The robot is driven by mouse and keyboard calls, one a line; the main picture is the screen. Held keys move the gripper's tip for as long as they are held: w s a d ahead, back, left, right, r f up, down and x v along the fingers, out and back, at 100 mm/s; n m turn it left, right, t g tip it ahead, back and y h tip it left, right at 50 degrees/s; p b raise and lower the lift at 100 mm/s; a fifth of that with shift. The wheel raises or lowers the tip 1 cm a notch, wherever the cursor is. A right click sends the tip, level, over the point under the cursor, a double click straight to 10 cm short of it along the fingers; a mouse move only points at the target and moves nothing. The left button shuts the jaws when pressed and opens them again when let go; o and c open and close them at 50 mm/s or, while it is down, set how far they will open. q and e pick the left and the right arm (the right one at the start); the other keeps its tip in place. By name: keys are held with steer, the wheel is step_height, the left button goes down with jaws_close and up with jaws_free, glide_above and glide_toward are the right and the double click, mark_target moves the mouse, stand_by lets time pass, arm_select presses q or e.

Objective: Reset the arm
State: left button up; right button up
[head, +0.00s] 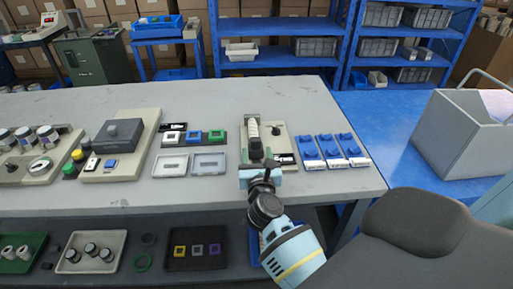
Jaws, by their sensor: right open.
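My right arm reaches up from the bottom centre, and its gripper (262,160) is at the near end of a beige-based device (278,134) on the grey table. The gripper is open. It overlaps the near part of the device, and I cannot tell whether they touch. The device carries a whitish upright part (253,130) and a small black knob (276,131). My left gripper is not in view.
Blue pieces with white labels (334,151) stand right of the device. Two shallow trays (208,163), small coloured frames (192,136) and a grey-topped box (118,134) lie left. A lower shelf holds trays (197,250). A grey bin (460,135) stands right on a blue table.

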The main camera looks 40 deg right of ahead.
steer(key=shift+s+a, duration=0.1)
stand_by(0.5)
